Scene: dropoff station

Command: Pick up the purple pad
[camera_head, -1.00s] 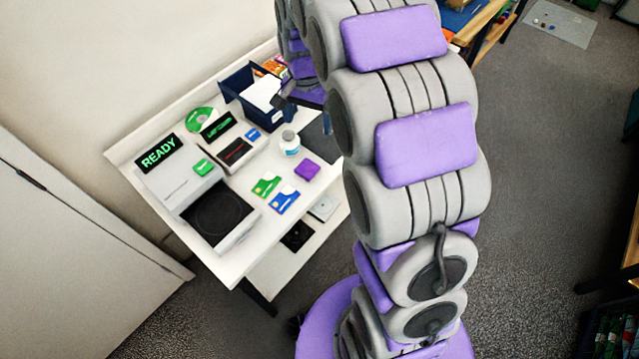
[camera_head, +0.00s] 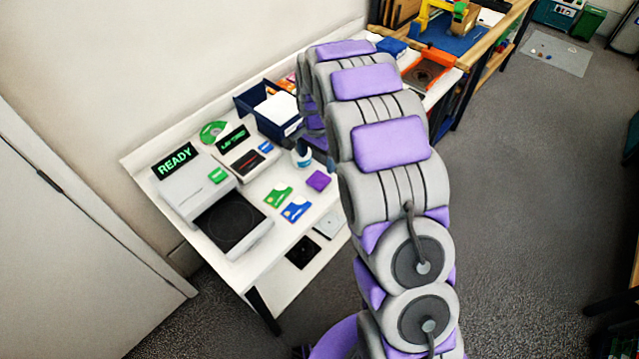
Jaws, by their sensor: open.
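The purple pad (camera_head: 318,181) is a small rounded square lying flat on the white table (camera_head: 290,238). It lies to the right of the green and blue cards. My grey and purple arm hides the rest of the gripper and the table's right part. The gripper looks apart from the pad, but its height is hard to tell.
A green card (camera_head: 278,196) and a blue card (camera_head: 296,209) lie left of the pad. A READY device (camera_head: 190,188), a second device (camera_head: 246,158) and a dark blue bin (camera_head: 262,118) stand further left and behind.

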